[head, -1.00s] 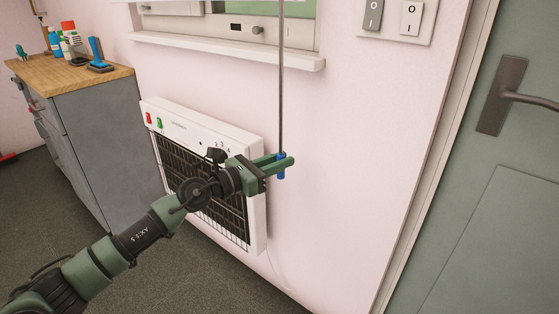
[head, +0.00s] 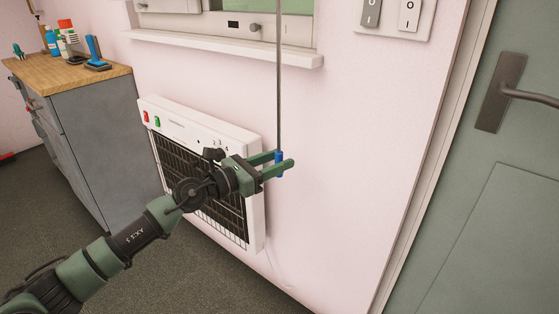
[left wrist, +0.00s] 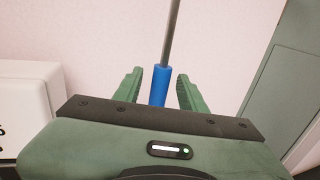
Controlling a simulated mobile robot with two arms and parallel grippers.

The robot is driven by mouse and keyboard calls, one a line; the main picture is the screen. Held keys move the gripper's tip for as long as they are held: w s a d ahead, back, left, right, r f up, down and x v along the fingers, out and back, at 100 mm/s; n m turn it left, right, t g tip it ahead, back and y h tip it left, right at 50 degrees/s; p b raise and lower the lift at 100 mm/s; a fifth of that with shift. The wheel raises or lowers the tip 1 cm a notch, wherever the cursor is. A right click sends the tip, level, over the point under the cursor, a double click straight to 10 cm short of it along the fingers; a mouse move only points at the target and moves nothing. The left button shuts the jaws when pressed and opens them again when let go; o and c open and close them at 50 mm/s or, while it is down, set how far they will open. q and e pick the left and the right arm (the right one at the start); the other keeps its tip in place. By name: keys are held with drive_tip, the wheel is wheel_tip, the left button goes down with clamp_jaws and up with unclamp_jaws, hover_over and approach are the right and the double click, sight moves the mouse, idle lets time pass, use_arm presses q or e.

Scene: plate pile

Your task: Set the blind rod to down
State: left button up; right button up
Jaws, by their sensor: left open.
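The blind rod (head: 279,90) is a thin grey rod that hangs down in front of the pink wall, past the window sill. Its lower end is a blue handle (head: 279,160). In the left wrist view the blue handle (left wrist: 160,85) stands between the two green fingers, with a gap on each side. My left gripper (head: 285,161) is open around the handle, and its fingers point to the right in the head view. The rod's top end is out of view. My right gripper is not in view.
A white heater (head: 205,134) with a dark grille is on the wall behind my left arm. The window sill (head: 225,48) juts out above. A grey cabinet (head: 85,135) stands at left, a green door (head: 500,210) at right. Switches (head: 392,16) are at upper right.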

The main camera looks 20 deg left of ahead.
use_arm(q)
drive_tip(key=b+v, duration=0.1)
drive_tip(key=v, duration=0.6)
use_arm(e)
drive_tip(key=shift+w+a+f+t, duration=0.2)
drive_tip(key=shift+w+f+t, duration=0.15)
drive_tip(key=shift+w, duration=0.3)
use_arm(q)
drive_tip(key=shift+s, duration=0.1)
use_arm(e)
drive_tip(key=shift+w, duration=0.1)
